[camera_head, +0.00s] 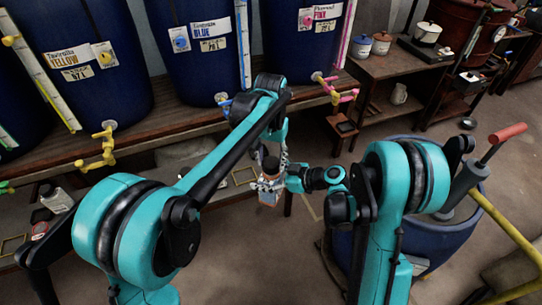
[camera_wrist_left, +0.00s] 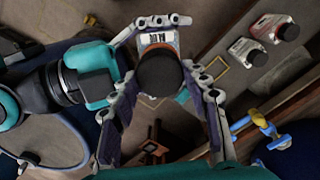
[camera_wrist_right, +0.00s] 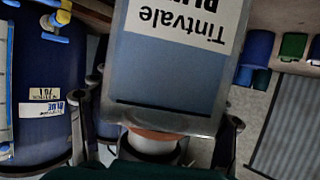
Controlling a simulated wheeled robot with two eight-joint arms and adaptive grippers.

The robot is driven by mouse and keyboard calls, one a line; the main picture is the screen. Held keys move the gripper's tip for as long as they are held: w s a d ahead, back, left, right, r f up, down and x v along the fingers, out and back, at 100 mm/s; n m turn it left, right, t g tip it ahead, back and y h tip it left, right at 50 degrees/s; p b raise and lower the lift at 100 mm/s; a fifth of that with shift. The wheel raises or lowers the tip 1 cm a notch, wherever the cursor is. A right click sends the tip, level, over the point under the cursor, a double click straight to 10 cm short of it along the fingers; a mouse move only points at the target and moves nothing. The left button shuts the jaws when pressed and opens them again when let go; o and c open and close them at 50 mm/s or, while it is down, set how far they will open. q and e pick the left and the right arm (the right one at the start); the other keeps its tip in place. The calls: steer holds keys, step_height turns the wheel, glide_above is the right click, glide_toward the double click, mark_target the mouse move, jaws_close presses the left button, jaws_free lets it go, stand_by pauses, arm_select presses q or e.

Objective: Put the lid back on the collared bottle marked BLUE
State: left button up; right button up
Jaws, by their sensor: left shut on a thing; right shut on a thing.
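The bottle marked BLUE (camera_wrist_right: 180,75) is upside down in the right wrist view, its label reading Tintvale, with an orange collar (camera_wrist_right: 155,132) and a pale neck. It also shows in the head view (camera_head: 268,197) and left wrist view (camera_wrist_left: 155,38). My right gripper (camera_head: 285,182) is shut on the bottle, holding it upright in the air. The dark round lid (camera_wrist_left: 160,74) is over the bottle's mouth, between the fingers of my left gripper (camera_wrist_left: 160,85), which is shut on it. I cannot tell whether the lid is fully seated.
Capped bottles (camera_wrist_left: 248,52) stand on the low shelf at left, with one (camera_head: 57,200) in the head view. Blue vats (camera_head: 205,55) with coloured taps line the bench (camera_head: 160,125) behind. A large blue tub (camera_head: 440,240) stands at right.

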arm_select(q)
steer(key=shift+f, duration=0.65)
stand_by(0.5)
steer(key=o, duration=0.9)
steer(key=shift+r, duration=0.1)
step_height(320, 180, up, 12)
stand_by(0.3)
